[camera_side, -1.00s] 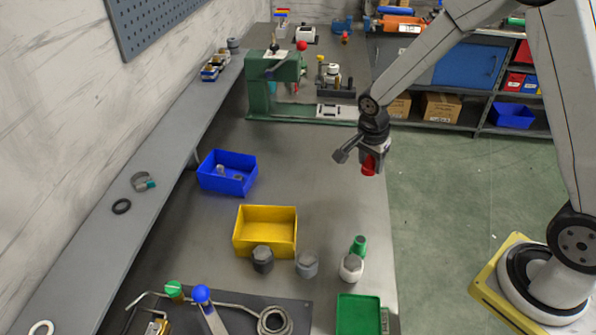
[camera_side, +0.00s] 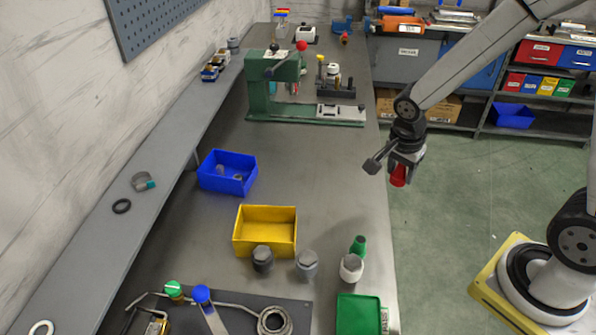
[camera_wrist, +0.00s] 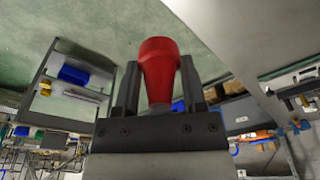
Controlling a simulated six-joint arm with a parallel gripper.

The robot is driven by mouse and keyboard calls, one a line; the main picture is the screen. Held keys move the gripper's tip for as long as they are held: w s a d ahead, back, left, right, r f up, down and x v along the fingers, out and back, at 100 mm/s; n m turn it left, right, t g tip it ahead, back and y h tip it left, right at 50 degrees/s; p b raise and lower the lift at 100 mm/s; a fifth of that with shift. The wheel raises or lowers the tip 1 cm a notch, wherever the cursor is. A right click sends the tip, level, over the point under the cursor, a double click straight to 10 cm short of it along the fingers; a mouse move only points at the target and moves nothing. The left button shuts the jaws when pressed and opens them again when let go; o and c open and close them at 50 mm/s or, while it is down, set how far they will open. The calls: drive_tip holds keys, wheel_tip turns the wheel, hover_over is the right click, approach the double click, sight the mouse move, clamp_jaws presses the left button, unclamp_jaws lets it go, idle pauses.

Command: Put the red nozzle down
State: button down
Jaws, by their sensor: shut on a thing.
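The red nozzle (camera_side: 398,176) is held in my gripper (camera_side: 401,172), which is up in the air near the right edge of the bench. In the side view the nozzle hangs below the jaws. In the wrist view the red nozzle (camera_wrist: 158,68) stands out between the two dark fingers of my gripper (camera_wrist: 157,85), its wide end outward. My gripper is shut on it. In the side view part of the nozzle is hidden by the fingers.
The grey bench (camera_side: 320,185) has free room in its middle. A yellow bin (camera_side: 240,238), a blue bin (camera_side: 205,184), a green nozzle (camera_side: 359,245), a green tray (camera_side: 358,315) and several grey-capped pieces stand on it. A green press (camera_side: 259,105) stands farther back. Green floor lies to the right.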

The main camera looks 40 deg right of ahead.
idle(0.5)
drive_tip(key=a+n+t, duration=0.1)
drive_tip(key=a+n, duration=0.7)
drive_tip(key=a, duration=1.3)
drive_tip(key=shift+w+r+y, duration=0.2)
drive_tip(key=shift+r+y, duration=0.1)
hover_over(269, 238)
drive_tip(key=s, duration=0.1)
drive_tip(key=f, duration=0.8)
drive_tip(key=shift+d+f, duration=0.15)
drive_tip(key=shift+d, duration=0.05)
drive_tip(key=shift+w+a+f, duration=0.2)
drive_tip(key=shift+w+f, duration=0.25)
drive_tip(key=shift+f, duration=0.05)
drive_tip(key=shift+f, duration=0.1)
